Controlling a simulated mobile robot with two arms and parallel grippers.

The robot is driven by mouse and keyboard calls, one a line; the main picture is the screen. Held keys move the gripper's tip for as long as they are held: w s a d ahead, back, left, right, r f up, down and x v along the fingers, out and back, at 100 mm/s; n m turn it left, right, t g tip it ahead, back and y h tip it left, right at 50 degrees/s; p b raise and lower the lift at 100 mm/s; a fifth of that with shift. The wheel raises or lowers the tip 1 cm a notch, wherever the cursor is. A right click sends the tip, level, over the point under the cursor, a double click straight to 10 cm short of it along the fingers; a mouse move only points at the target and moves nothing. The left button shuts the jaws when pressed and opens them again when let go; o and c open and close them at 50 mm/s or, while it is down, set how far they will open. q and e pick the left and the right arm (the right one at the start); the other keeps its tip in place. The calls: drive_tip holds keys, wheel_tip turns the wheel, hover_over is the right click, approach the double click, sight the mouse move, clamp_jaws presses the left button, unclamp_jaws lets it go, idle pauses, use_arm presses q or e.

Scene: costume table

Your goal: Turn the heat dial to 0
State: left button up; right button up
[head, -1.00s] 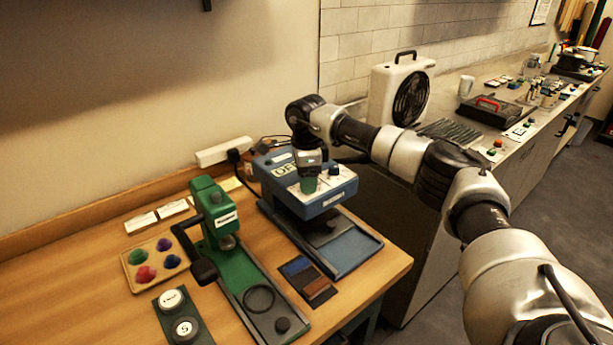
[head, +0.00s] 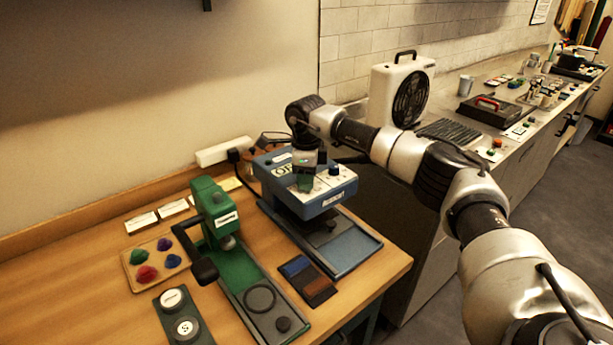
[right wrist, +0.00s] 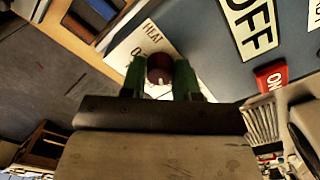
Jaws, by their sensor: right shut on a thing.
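The heat dial (right wrist: 160,66) is a dark red round knob on a white panel marked HEAT (right wrist: 138,52) in the right wrist view. The panel is on top of the blue press (head: 325,200) in the head view. My right gripper (right wrist: 160,75) has its green fingers on both sides of the dial and is shut on it. In the head view the right gripper (head: 306,180) reaches down onto the press top and hides the dial. The dial's exact setting cannot be read. My left gripper is not in view.
A red ON switch (right wrist: 271,77) and an OFF label (right wrist: 252,25) are beside the dial. A green press (head: 217,215) stands left of the blue one. A tray of coloured pieces (head: 155,262) and a power strip (head: 222,152) are nearby.

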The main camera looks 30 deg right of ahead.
drive_tip(key=m+p, duration=0.1)
drive_tip(key=m, duration=0.6)
drive_tip(key=m+p, duration=0.1)
drive_tip(key=m, duration=0.5)
drive_tip(key=shift+r+m, duration=0.1)
drive_tip(key=shift+m, duration=0.3)
drive_tip(key=m+p, duration=0.1)
drive_tip(key=m, duration=0.5)
drive_tip(key=m+p, duration=0.1)
drive_tip(key=m, duration=0.2)
drive_tip(key=shift+m, duration=0.4)
drive_tip(key=shift+m+p, duration=0.3)
drive_tip(key=shift+m, duration=1.6)
drive_tip(key=o, duration=0.9)
